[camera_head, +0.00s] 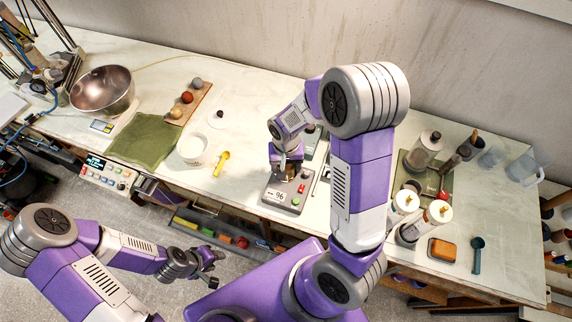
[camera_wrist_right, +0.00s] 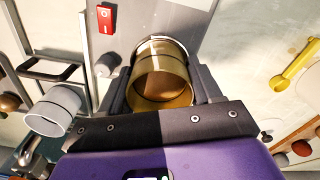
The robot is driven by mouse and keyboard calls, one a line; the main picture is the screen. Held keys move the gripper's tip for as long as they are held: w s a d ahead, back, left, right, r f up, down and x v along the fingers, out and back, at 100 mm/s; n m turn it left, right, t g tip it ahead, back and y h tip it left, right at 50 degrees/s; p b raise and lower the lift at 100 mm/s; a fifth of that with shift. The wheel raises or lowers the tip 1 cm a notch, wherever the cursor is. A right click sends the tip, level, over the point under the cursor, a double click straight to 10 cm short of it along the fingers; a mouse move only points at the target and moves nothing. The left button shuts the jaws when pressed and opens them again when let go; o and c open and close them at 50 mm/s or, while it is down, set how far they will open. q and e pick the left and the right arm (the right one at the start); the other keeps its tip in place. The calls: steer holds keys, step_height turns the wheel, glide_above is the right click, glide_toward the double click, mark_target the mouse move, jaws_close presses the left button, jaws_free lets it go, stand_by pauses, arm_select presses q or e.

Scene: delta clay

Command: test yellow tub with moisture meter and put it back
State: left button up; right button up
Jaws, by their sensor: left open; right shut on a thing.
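The moisture meter (camera_head: 284,197) is a grey box on the bench with a display reading 96 and red and green buttons. Its grey face and red button also show in the right wrist view (camera_wrist_right: 106,20). My right gripper (camera_head: 288,165) is over the back part of the meter. In the right wrist view it is shut on the yellow tub (camera_wrist_right: 162,82), a round amber-yellow vessel between the two fingers. The tub is at the meter's face; I cannot tell if it touches. In the head view the gripper mostly hides it. My left gripper (camera_head: 208,267) is open and empty, in front of the bench.
Farther left are a green cloth (camera_head: 143,143), a metal bowl (camera_head: 102,92) and a board with balls (camera_head: 190,108).

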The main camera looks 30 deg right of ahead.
steer(key=o, duration=1.3)
steer(key=shift+d, duration=0.1)
steer(key=shift+r, duration=0.1)
step_height(320, 180, up, 7)
steer(key=shift+r+p, duration=0.2)
steer(key=shift+p, duration=0.4)
